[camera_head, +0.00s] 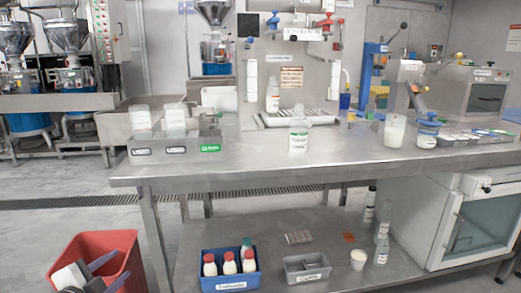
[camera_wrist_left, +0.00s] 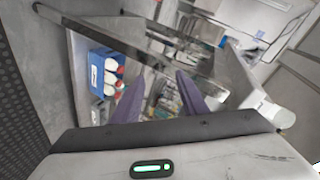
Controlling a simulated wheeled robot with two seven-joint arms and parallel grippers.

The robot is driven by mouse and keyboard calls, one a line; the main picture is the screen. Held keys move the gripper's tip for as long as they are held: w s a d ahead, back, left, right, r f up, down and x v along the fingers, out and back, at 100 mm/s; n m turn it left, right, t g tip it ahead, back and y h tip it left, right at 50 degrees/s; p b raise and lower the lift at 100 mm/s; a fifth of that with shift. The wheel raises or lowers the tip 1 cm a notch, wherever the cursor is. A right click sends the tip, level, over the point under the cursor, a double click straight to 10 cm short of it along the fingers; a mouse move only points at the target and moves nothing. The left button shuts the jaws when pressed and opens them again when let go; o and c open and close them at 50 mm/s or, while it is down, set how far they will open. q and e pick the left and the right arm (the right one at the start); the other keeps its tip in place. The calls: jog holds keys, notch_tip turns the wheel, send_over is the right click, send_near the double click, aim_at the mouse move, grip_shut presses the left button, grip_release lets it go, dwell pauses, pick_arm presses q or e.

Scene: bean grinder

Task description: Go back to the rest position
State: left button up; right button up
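My left gripper (camera_head: 121,264) is at the lower left of the head view, in front of the red bin (camera_head: 88,245). Its grey body and two purple fingers point to the right. In the left wrist view the purple fingers (camera_wrist_left: 160,82) stand apart with nothing between them, so it is open and empty. My right gripper is in neither view.
The steel table (camera_head: 250,172) spans the view beyond the gripper. On the lower shelf are a blue crate (camera_head: 229,283) of red- and green-capped bottles, a grey bin (camera_head: 306,268) and a white cup (camera_head: 358,259). A white cabinet (camera_head: 437,205) stands right.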

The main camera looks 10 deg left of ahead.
pick_arm(q)
jog(key=s+d+f+g+h, duration=0.1)
jog(key=s+d+f+g, duration=0.1)
jog(key=s+d+f, duration=0.5)
jog(key=s+d+f+g+h, duration=0.1)
jog(key=s+d+f+g, duration=0.25)
jog(key=s, duration=0.55)
jog(key=s+d+f+g+h, duration=0.2)
jog(key=s+d+f, duration=0.45)
jog(key=s, duration=0.25)
jog(key=w+d+r+n+t+h, duration=0.25)
jog(key=d+n, duration=0.55)
jog(key=d, duration=0.7)
jog(key=s+a+r+y+p, duration=0.1)
jog(key=r+p, duration=0.5)
jog(key=p, duration=0.4)
jog(key=a+r+p, duration=0.2)
jog(key=r+p, duration=0.3)
jog(key=p, duration=0.5)
jog(key=shift+s+a+r+y, duration=0.25)
jog(key=shift+s+r+y, duration=0.1)
jog(key=shift+r, duration=0.05)
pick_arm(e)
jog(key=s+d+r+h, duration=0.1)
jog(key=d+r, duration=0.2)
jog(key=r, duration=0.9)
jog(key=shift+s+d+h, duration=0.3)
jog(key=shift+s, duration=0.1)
